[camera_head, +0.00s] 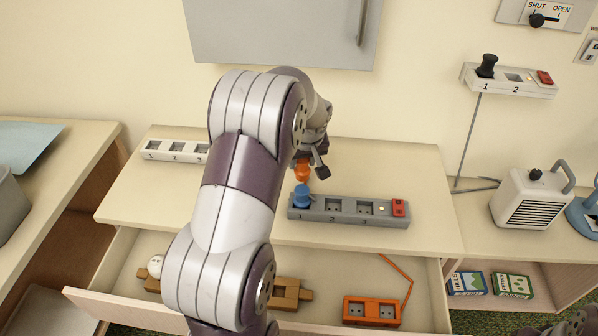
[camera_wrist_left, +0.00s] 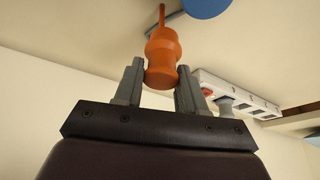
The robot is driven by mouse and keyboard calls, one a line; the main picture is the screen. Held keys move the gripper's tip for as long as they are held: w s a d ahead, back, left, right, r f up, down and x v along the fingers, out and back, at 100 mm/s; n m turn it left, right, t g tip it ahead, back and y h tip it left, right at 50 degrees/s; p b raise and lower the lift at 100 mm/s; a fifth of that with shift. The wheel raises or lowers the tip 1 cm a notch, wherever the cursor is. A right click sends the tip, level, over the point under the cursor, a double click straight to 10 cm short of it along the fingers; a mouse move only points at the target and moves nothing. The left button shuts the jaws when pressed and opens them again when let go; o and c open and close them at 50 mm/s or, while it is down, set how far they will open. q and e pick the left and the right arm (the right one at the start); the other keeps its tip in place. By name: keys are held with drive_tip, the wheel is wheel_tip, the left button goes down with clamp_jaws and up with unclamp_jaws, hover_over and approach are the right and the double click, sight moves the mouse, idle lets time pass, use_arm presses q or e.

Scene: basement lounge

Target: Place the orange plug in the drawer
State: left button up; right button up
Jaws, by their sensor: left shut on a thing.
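My left gripper (camera_head: 314,166) is over the table, shut on the orange plug (camera_head: 302,169). The left wrist view shows the orange plug (camera_wrist_left: 163,58) between the two fingers of the left gripper (camera_wrist_left: 161,82). In the head view the plug appears just above the blue plug (camera_head: 302,197), which sits at position 1 of the grey power strip (camera_head: 350,219). The drawer (camera_head: 340,267) below the tabletop is pulled open. My left arm hides part of the drawer and table. My right gripper is not in view.
The drawer holds an orange power strip (camera_head: 371,311) with a cord, a brown wooden object (camera_head: 290,294) and a white round item (camera_head: 155,265). A white strip (camera_head: 175,151) stands at the table's back left. A white heater-like box (camera_head: 530,198) stands at right. Bare drawer floor shows around the middle.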

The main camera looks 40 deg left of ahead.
sight(300, 171)
use_arm(q)
drive_tip(key=shift+a+f, duration=0.25)
drive_tip(key=shift+f, duration=0.1)
drive_tip(key=f+b, duration=0.3)
drive_tip(key=shift+s+d, duration=0.2)
drive_tip(key=shift+s, duration=0.1)
drive_tip(key=shift+f, duration=0.25)
drive_tip(key=shift+w+a, duration=0.1)
drive_tip(key=shift+w, duration=0.1)
drive_tip(key=shift+s+f, duration=0.1)
drive_tip(key=shift+s, duration=0.05)
drive_tip(key=o, duration=1.1)
